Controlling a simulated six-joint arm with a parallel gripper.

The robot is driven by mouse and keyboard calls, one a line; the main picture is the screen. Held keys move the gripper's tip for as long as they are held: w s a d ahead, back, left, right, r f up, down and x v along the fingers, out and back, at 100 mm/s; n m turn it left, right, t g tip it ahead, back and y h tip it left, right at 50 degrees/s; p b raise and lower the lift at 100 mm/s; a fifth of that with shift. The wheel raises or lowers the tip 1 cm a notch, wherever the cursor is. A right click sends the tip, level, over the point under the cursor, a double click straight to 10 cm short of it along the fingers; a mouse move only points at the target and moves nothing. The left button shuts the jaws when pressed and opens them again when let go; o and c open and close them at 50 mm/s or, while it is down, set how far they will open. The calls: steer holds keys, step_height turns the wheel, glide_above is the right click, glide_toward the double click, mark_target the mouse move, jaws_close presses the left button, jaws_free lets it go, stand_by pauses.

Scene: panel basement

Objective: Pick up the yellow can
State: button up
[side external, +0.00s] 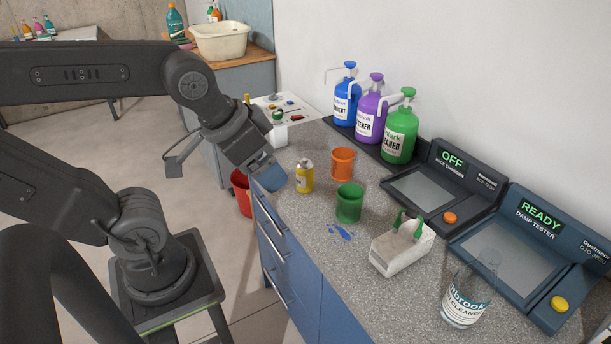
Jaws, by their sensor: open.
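The yellow can (305,177) stands upright on the speckled grey counter, near its front edge, with a pale band around it. My gripper is open and holds nothing that I can see. Its fingers are small and partly merged with the blue shape below them, so the exact gap to the can is unclear.
An orange cup (342,164) and a green cup (349,203) stand close right of the can. A white block-shaped item (402,248), a clear container (466,295), pump bottles (400,137) and two testers (535,255) fill the right side. Blue spots mark the counter.

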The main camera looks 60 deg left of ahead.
steer(key=n+g+y, duration=0.3)
steer(key=n+y, duration=0.1)
steer(key=n, duration=0.8)
glide_toward(305, 165)
steer(key=x, duration=0.6)
steer(key=shift+w+a+f, duration=0.15)
steer(key=shift+a+f, duration=0.05)
steer(key=shift+f, duration=0.15)
steer(key=shift+x, duration=2.9)
steer(key=shift+c, duration=0.2)
steer(key=shift+d, duration=0.1)
steer(key=c, duration=1)
